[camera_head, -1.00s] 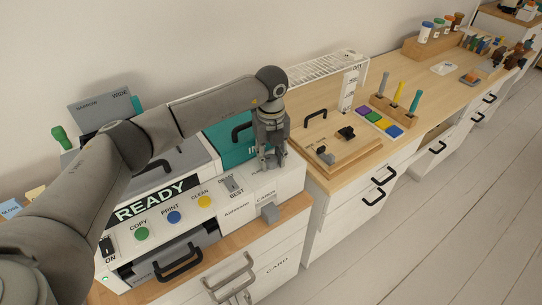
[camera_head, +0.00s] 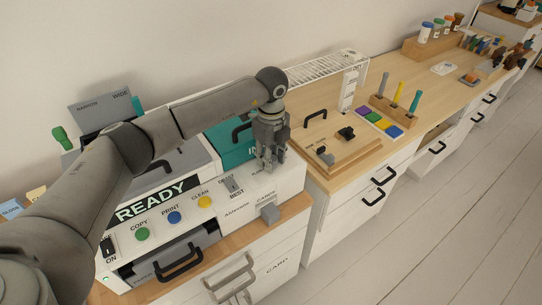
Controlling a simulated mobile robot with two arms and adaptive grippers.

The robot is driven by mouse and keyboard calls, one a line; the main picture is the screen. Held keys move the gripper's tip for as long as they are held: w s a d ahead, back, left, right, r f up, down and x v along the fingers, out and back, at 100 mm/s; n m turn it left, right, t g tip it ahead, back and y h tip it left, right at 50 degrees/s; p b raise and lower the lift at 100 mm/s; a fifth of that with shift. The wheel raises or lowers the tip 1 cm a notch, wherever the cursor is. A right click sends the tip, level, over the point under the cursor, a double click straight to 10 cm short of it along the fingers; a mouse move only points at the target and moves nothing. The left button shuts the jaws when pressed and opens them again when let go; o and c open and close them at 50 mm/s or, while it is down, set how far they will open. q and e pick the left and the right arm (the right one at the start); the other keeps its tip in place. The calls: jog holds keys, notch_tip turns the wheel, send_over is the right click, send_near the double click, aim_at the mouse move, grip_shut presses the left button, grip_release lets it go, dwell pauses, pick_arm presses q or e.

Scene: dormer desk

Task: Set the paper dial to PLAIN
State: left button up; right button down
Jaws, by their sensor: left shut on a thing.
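My left gripper (camera_head: 268,166) points down over the right end of the white printer front, at the spot with small printed labels. It is shut on the paper dial, which the fingers hide almost wholly. I cannot read which mark the dial points to; the small lettering beside the fingers is partly covered and too small to read surely. The printer (camera_head: 290,185) has a READY display (camera_head: 152,200) to the left of the gripper. My right gripper is not in view.
Left of the gripper are a DRAFT/BEST switch (camera_head: 232,185), a yellow button (camera_head: 204,202), a blue button (camera_head: 174,217) and a green button (camera_head: 143,234). A teal lid (camera_head: 229,152) stands close behind. A grey block (camera_head: 269,214) sits below. A wooden board (camera_head: 345,160) lies to the right.

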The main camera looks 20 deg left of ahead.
pick_arm(q)
jog(key=o, duration=1.1)
jog(key=shift+c, duration=0.2)
notch_tip(320, 180, up, 12)
jog(key=shift+f, duration=0.1)
